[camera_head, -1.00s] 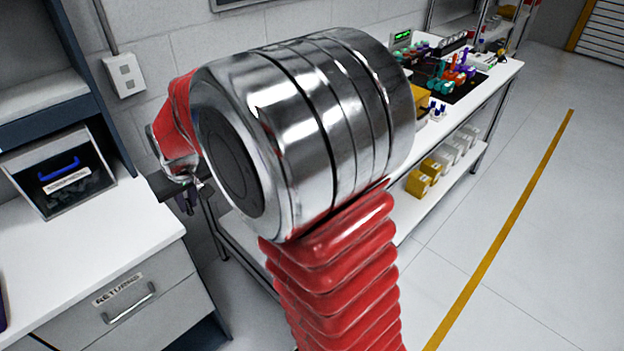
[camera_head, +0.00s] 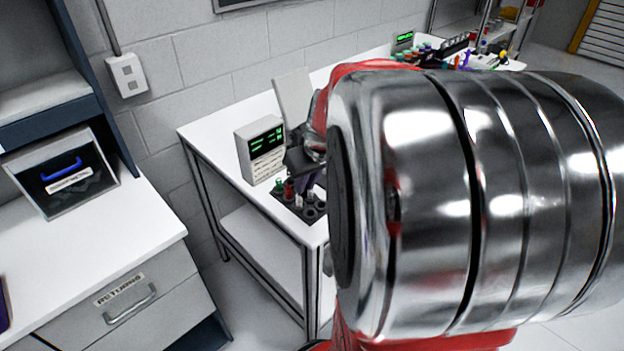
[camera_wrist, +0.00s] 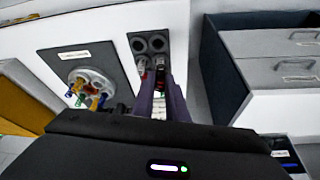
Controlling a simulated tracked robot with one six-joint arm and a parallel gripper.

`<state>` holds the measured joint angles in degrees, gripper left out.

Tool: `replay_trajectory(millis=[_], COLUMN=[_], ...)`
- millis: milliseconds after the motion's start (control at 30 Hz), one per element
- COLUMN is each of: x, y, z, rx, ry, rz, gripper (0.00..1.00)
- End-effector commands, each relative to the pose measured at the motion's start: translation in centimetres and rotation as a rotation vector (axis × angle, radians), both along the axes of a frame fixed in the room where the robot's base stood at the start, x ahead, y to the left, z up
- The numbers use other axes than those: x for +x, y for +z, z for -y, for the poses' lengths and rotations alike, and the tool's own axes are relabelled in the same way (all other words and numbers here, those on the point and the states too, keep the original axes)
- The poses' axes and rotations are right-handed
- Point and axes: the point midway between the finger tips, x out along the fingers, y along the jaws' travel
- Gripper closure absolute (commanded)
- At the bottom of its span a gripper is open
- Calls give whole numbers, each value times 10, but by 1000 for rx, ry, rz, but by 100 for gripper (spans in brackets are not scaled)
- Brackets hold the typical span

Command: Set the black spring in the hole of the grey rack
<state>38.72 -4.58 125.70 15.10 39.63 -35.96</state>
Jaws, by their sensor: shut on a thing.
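The grey rack (camera_head: 286,205) is a dark block with round holes on the white bench. Green, red and white pieces stand along its left part, and open holes show at its right. In the wrist view the rack (camera_wrist: 150,40) lies beyond the fingers, with open round holes at its far end. My gripper (camera_head: 303,184) is over the rack, fingers pointing down. In the wrist view its purple fingers (camera_wrist: 160,88) are close together over the rack's near part. It is shut on a small piece, apparently the black spring, mostly hidden by the fingers. I cannot tell whether it touches the rack.
A box with a green display (camera_head: 261,148) stands close behind the rack. The wrist view shows a dark plate (camera_wrist: 62,58) with a round holder (camera_wrist: 92,82) of coloured pieces beside the rack. A drawer counter (camera_head: 110,240) stands at left, across a gap. My arm hides much of the bench.

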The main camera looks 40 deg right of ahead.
Motion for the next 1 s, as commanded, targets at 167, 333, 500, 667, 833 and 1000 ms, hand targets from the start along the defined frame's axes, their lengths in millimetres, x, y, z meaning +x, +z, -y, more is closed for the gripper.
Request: replay_trajectory(millis=[167,333,500,667,833,1000], x=[-11,-11,-11,-11,-11,-11], y=[2,2,1,-2,-9,-18], z=[8,8,8,8,8,8], rx=[-1,0,0,0,0,0], ry=[-10,-9,-9,-9,-9,-9], rz=[3,3,3,3,2,2], gripper=[100,100,100,100,100,100])
